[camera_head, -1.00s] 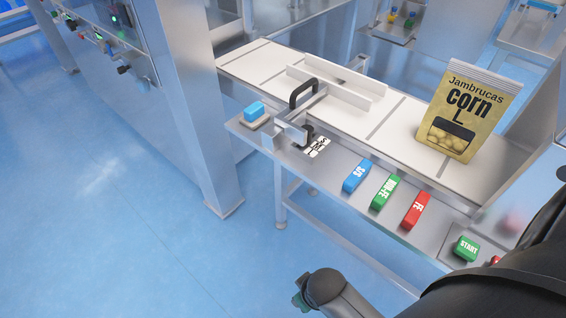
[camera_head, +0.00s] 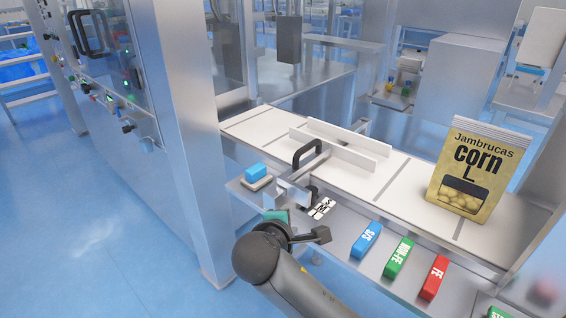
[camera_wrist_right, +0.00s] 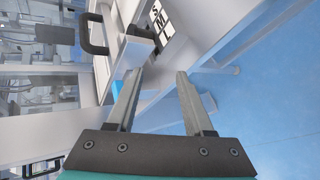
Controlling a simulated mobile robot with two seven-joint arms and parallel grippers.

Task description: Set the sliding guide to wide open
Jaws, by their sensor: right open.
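The sliding guide is a pair of white rails (camera_head: 345,150) on the conveyor, with a black handle (camera_head: 307,153) and a metal bracket at the front. Its scale card (camera_head: 321,208) lies beside the bracket, and the letters S and M show on the card in the right wrist view (camera_wrist_right: 160,18). The handle also shows in the right wrist view (camera_wrist_right: 95,34). My right gripper (camera_head: 283,218) is in front of the bracket, its fingers mostly hidden in the head view. In the right wrist view my right gripper (camera_wrist_right: 157,75) is open and empty, pointing toward the bracket. My left gripper is out of view.
A corn pouch (camera_head: 471,172) stands on the conveyor (camera_head: 420,190) to the right. Blue (camera_head: 366,239), green (camera_head: 398,257) and red (camera_head: 434,277) blocks line the front ledge. A steel post (camera_head: 190,150) stands left.

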